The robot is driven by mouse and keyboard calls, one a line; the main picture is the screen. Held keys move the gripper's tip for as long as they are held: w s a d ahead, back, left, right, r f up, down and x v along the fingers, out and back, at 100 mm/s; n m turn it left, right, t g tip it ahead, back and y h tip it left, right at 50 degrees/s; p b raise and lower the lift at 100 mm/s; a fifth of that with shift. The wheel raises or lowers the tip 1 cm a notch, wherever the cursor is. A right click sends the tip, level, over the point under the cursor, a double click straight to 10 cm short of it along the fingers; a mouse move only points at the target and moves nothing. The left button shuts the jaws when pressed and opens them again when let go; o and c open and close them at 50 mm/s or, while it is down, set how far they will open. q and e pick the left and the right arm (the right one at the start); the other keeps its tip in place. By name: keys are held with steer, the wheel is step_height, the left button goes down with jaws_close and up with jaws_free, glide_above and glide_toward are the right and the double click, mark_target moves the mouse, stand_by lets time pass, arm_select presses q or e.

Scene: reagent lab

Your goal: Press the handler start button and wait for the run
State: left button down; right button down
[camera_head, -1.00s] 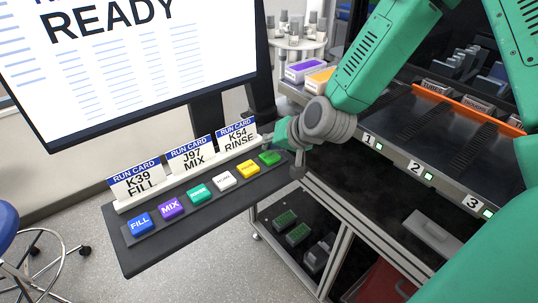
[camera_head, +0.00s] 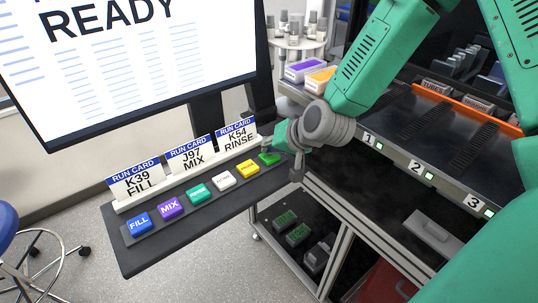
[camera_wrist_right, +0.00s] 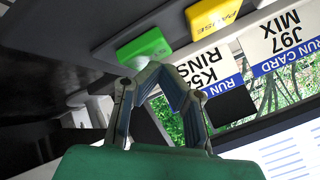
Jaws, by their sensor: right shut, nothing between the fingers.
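The green button (camera_head: 267,159) is the rightmost of a row on a dark panel (camera_head: 190,225); its label is unreadable here. The screen (camera_head: 130,60) reads READY. My left gripper is not in view.
Blue FILL (camera_head: 139,223), purple MIX (camera_head: 171,207), teal (camera_head: 198,193), white (camera_head: 224,180) and yellow (camera_head: 247,169) buttons share the panel. Run cards (camera_head: 190,155) stand behind them. A rack with numbered lanes (camera_head: 415,172) is at the right.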

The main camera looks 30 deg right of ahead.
steer(key=shift+f, duration=0.45)
stand_by(0.3)
steer(key=shift+r, duration=0.1)
steer(key=shift+r+p, duration=0.65)
steer(key=shift+r, duration=0.15)
step_height(320, 180, up, 5)
steer(key=p, duration=0.4)
steer(key=shift+r+p, duration=0.1)
steer(key=shift+p, duration=0.25)
stand_by(0.6)
